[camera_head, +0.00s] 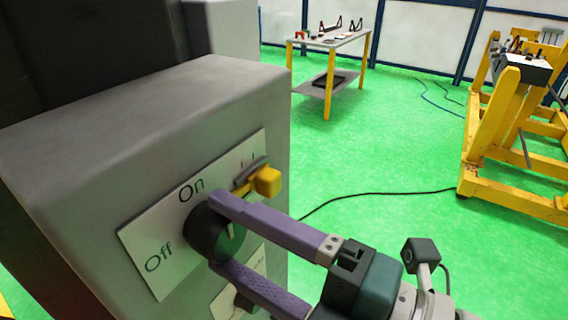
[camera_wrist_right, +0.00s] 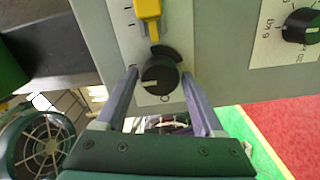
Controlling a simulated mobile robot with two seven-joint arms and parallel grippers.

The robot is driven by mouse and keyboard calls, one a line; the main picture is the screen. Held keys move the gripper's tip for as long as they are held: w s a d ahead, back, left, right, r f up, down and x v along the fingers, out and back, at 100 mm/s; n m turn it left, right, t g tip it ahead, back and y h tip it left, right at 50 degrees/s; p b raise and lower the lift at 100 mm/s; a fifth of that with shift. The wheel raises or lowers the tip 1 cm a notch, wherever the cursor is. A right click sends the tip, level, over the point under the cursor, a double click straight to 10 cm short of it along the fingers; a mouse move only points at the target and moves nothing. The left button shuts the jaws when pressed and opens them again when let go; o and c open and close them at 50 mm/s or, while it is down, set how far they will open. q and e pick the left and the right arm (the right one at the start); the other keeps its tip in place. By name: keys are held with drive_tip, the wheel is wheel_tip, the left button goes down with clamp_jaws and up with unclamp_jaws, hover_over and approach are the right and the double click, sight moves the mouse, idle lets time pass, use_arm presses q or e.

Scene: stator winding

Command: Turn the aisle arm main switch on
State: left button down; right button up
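The main switch is a round black knob (camera_head: 203,232) on a white plate with "On" above it and "Off" to its lower left, on the grey cabinet. It also shows in the right wrist view (camera_wrist_right: 160,74), with a pale pointer mark; I cannot tell which label it points to. My right gripper (camera_head: 222,232) has its two purple fingers on either side of the knob. In the right wrist view the fingers (camera_wrist_right: 160,80) stand apart with narrow gaps beside the knob. My left gripper is not in view.
A yellow handle (camera_head: 265,181) sticks out close to the upper finger. Another black knob (camera_wrist_right: 302,25) sits on a separate plate to the right. A table (camera_head: 335,42) and a yellow frame (camera_head: 520,190) stand farther off on the open green floor (camera_head: 380,130), with a cable across it.

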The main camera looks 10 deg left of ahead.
drive_tip(key=shift+o, duration=1.2)
drive_tip(key=shift+d, duration=0.1)
drive_tip(key=b+v, duration=0.2)
drive_tip(key=v, duration=0.7)
drive_tip(key=shift+s+d, duration=0.15)
drive_tip(key=shift+d, duration=0.2)
